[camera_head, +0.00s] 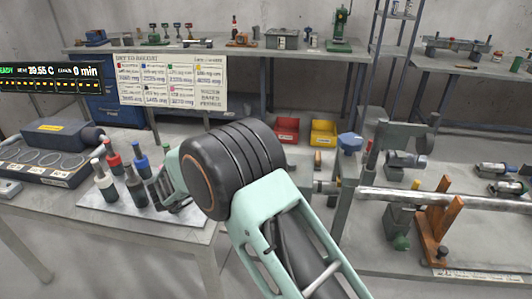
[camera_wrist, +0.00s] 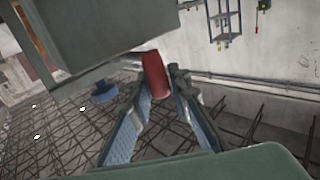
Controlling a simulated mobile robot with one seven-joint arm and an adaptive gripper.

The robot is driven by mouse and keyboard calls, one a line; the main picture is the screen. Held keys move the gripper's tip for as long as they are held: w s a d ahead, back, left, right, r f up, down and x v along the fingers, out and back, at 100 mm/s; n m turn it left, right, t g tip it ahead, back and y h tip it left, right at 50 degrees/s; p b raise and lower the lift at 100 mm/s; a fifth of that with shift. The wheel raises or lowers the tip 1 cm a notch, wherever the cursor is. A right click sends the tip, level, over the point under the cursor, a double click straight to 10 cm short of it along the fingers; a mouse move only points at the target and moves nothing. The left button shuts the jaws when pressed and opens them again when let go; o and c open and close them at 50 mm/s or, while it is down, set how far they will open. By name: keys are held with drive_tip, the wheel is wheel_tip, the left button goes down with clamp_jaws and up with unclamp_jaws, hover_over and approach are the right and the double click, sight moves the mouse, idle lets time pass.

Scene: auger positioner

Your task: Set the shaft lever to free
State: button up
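The red piece hangs beside a large grey-green block (camera_wrist: 85,35). It may be a lever handle, but no label shows. In the head view, the green and grey positioner (camera_head: 398,140) with its long steel shaft (camera_head: 440,198) stands on the right bench.
Dark bottles with coloured tops stand on a tray (camera_head: 90,203) at the left. A red bin (camera_head: 286,130) and a yellow bin (camera_head: 323,132) lie behind my arm. An orange stand (camera_head: 438,222) is under the shaft.

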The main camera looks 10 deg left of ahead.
drive_tip(key=o, duration=0.4)
drive_tip(key=shift+c, duration=0.2)
drive_tip(key=v, duration=1.2)
